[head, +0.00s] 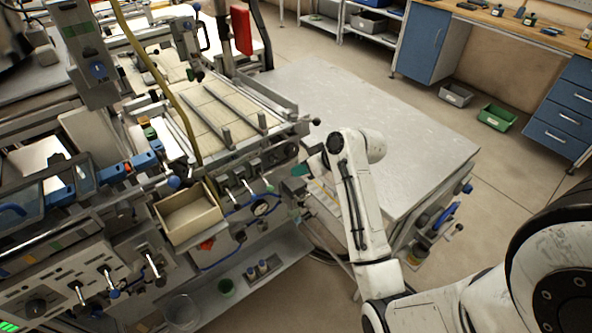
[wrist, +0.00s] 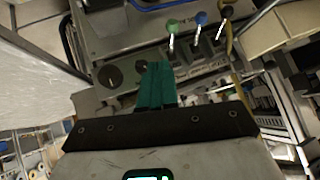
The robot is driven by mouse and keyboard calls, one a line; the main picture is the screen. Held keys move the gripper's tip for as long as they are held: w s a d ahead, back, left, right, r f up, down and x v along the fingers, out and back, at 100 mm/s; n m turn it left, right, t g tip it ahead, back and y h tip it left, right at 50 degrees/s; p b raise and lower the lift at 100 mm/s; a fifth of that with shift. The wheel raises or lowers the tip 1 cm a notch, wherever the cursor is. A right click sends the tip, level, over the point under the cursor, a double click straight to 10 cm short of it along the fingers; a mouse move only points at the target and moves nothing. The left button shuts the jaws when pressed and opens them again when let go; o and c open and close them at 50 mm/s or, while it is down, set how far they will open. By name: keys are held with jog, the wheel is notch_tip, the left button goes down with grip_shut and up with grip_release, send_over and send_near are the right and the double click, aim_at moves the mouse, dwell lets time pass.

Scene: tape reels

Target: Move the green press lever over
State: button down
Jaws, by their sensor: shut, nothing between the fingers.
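The green-knobbed lever (wrist: 172,26) shows at the upper middle of the wrist view, standing out from a pale control panel (wrist: 205,62). In the head view my gripper (head: 299,171) is beside the machine's front, well right of the lower-left lever panel (head: 60,277).
Two black dials (wrist: 108,76) sit left of the levers in the wrist view. An open beige bin (head: 188,215) stands out from the machine between my gripper and the lower-left panel. A grey table (head: 400,125) lies behind my arm. Open floor is at the right.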

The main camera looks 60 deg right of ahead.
jog(key=s+f+v, duration=0.1)
jog(key=v, duration=0.6)
jog(key=shift+s+b, duration=0.2)
jog(key=shift+b, duration=0.15)
jog(key=shift+f, duration=0.1)
jog(key=s+a+f+n+g+y, duration=0.1)
jog(key=a+f+g, duration=0.1)
jog(key=a+f, duration=0.45)
jog(key=s+a+f+g, duration=0.1)
jog(key=a+f+g, duration=0.2)
jog(key=a, duration=0.7)
jog(key=s+a+f+n+g+h, duration=0.1)
jog(key=s+a+f+n+g, duration=0.1)
jog(key=s+a, duration=0.6)
jog(key=shift+s+a+f+g, duration=0.25)
jog(key=shift+s+f+g, duration=0.1)
jog(key=shift+f+g, duration=0.35)
jog(key=shift+f, duration=0.1)
